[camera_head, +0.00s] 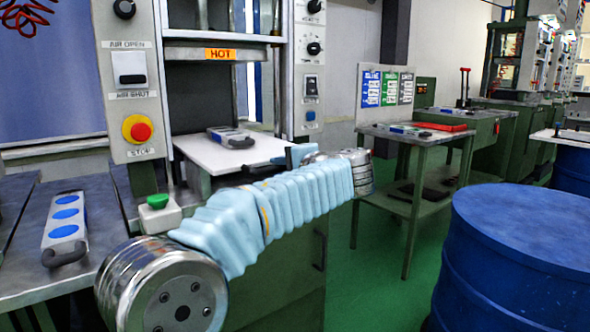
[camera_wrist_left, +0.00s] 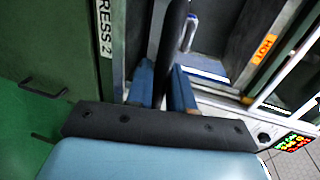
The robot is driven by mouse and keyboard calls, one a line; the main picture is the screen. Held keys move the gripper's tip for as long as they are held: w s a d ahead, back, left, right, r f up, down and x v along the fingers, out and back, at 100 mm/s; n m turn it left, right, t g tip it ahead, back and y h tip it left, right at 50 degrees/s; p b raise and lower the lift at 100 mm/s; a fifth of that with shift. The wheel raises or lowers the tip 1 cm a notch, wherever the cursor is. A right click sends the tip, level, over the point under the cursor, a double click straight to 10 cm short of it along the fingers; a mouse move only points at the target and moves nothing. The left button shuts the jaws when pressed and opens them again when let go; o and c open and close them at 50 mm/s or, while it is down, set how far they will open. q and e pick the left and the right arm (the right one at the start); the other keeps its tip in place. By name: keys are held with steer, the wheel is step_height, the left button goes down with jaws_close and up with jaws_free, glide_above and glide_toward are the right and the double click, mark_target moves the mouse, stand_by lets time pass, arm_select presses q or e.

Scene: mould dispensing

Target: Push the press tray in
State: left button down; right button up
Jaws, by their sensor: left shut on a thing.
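The white press tray (camera_head: 222,156) is slid out of the press at the centre-left of the head view, beneath the orange HOT label. A grey mould (camera_head: 230,137) with a dark handle lies on it. My left arm reaches across the front of the press, and the blue fingers of my left gripper (camera_head: 292,155) are at the tray's right front side. In the left wrist view, the fingers of the left gripper (camera_wrist_left: 164,88) are shut on a dark bar (camera_wrist_left: 172,42), which looks like the tray's handle. The grip itself is hidden in the head view. My right gripper is not in view.
The press's button panel (camera_head: 133,75) with a red stop button stands left of the tray. A grey side table (camera_head: 20,215) holds another mould (camera_head: 66,228). A blue drum (camera_head: 515,255) stands at the right. Green floor between drum and press is open.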

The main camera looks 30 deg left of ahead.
mark_target(256, 154)
arm_select(q)
steer(key=p+x, duration=0.1)
steer(key=x, duration=0.2)
steer(key=r+x, duration=0.1)
steer(key=x, duration=0.3)
steer(key=r+p+x, duration=0.1)
steer(key=x, duration=0.3)
steer(key=shift+w+a+r+p, duration=0.15)
steer(key=shift+a+r+p, duration=0.05)
steer(key=shift+p, duration=0.1)
steer(key=c, duration=1.2)
jaws_free()
steer(key=shift+d, duration=0.1)
steer(key=b+v, duration=0.1)
steer(key=v, duration=1.2)
steer(key=shift+d, duration=0.25)
